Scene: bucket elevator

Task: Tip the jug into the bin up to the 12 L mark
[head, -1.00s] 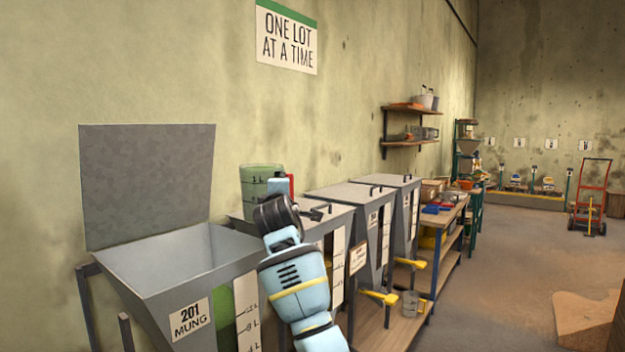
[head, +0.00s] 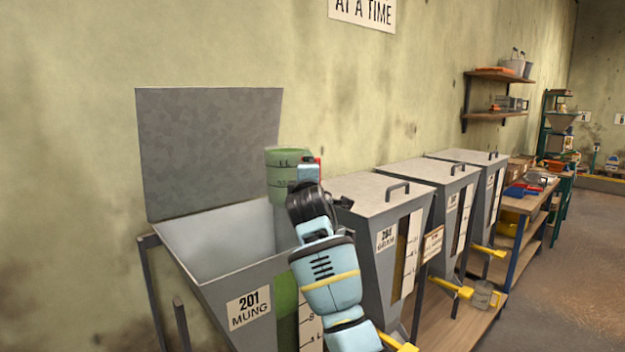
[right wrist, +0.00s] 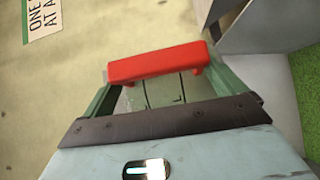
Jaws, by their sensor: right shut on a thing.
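The jug (head: 286,165) is green and see-through, with marks on its side and a red handle (right wrist: 157,63). My right gripper (head: 309,175) is shut on the jug's handle. It holds the jug about upright above the right end of the mouth of the bin (head: 215,285), which is labelled 201 MUNG. The bin's grey lid (head: 208,150) stands open against the wall. A green window (head: 286,302) and a white scale strip (head: 310,332) show on the bin's front, partly behind my right arm. The 12 L mark and the fill level there cannot be made out. My left gripper is out of view.
More grey bins with shut lids, the nearest (head: 385,192) close on the right, stand in a row along the wall. Yellow scoop-like parts (head: 450,287) stick out at their fronts. A shelf (head: 497,75) hangs further back. Open floor (head: 560,290) lies at the right.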

